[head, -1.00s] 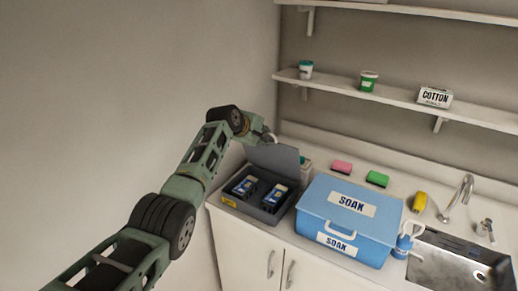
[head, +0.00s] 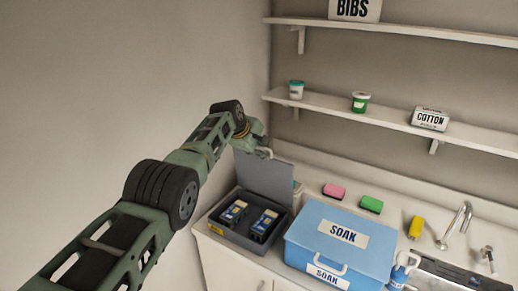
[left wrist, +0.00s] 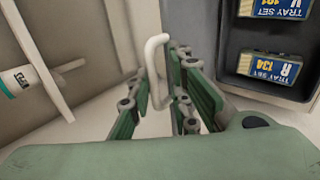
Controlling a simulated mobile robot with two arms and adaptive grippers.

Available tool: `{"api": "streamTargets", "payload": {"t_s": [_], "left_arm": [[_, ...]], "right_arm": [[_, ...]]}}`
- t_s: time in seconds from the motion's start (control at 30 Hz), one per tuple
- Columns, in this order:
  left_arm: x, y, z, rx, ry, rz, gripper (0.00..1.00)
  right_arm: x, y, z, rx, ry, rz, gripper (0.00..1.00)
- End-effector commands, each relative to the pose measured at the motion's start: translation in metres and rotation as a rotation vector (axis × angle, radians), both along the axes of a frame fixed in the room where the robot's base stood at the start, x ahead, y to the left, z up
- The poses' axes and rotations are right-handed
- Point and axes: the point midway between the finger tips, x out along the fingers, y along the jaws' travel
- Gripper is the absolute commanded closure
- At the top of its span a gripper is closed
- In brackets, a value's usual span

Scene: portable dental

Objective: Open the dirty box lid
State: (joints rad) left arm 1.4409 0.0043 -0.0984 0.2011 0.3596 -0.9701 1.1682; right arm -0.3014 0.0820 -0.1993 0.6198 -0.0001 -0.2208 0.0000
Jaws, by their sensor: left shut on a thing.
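The grey box (head: 217,229) with a yellow label stands at the left end of the counter; the label is too small to read. Its grey lid (head: 265,178) stands raised, roughly upright, at the back of the box. My left gripper (head: 264,148) is at the lid's top edge. In the left wrist view my left gripper (left wrist: 163,105) is shut on the lid's white handle (left wrist: 153,50). Two dark tray set packs (head: 233,212) lie inside the box and also show in the left wrist view (left wrist: 270,67). My right gripper is not in view.
A blue SOAK box (head: 310,222) stands close to the right of the grey box. Pink (head: 334,191) and green (head: 371,204) sponges lie behind it. The wall is close on the left. A shelf (head: 390,121) hangs above the counter.

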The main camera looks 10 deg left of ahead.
Motion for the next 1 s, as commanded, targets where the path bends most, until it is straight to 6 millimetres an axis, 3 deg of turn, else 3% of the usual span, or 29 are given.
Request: {"api": "streamTargets", "payload": {"t_s": [0.37, 0.4, 0.5, 1.0], "left_arm": [[-0.0010, -0.0047, -0.0024, -0.008, 0.005, -0.004, 1.00], [-0.0011, -0.0047, -0.0025, -0.008, 0.005, -0.004, 0.80], [-0.0013, -0.0046, -0.0030, -0.007, 0.007, -0.004, 0.73], [-0.0041, -0.0031, -0.0022, -0.007, 0.012, -0.006, 0.73]], "right_arm": [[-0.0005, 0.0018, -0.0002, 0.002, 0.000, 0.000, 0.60], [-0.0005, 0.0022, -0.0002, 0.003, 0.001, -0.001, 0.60], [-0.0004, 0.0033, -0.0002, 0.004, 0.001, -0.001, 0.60], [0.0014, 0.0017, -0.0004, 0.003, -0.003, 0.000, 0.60]]}}
